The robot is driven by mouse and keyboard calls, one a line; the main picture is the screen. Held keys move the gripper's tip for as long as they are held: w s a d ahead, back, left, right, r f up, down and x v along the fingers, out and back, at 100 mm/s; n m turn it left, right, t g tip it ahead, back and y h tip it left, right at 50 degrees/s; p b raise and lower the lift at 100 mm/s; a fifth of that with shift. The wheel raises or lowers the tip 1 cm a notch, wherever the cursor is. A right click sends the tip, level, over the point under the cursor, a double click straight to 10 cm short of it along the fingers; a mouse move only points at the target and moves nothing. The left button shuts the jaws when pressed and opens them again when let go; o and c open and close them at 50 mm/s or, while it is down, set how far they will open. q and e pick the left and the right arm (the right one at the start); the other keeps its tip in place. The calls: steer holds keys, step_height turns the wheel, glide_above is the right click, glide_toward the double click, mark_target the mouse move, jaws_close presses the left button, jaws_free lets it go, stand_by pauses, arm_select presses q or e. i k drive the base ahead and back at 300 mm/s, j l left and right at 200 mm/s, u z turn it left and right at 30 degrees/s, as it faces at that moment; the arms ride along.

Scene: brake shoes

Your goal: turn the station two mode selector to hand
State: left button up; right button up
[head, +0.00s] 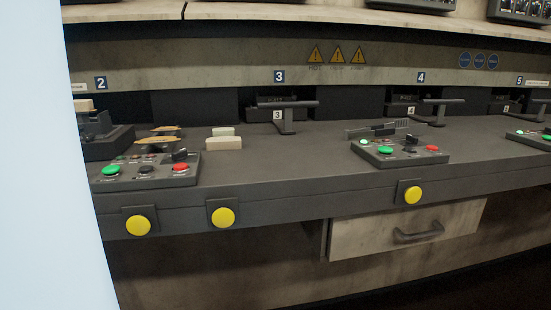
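A station sign with the number 2 (101,83) is on the back wall at the left of the head view. Below it and to the right, a dark control panel (128,181) sits on the bench near the front edge. It carries a green button (111,170), a black button (146,169), a red button (180,168) and a raised black knob (180,155) at its back right. The knob looks like a selector; its setting and any lettering are too small to read. Neither of my grippers is in view.
A similar panel (388,158) is farther right, between signs 3 (279,76) and 4 (421,77). Pale blocks (223,143) and a dark fixture (108,145) flank the left panel. Yellow buttons (138,225) line the bench front. A pale surface blocks the far left.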

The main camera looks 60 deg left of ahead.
mark_target(180, 155)
steer(key=u, duration=2.6)
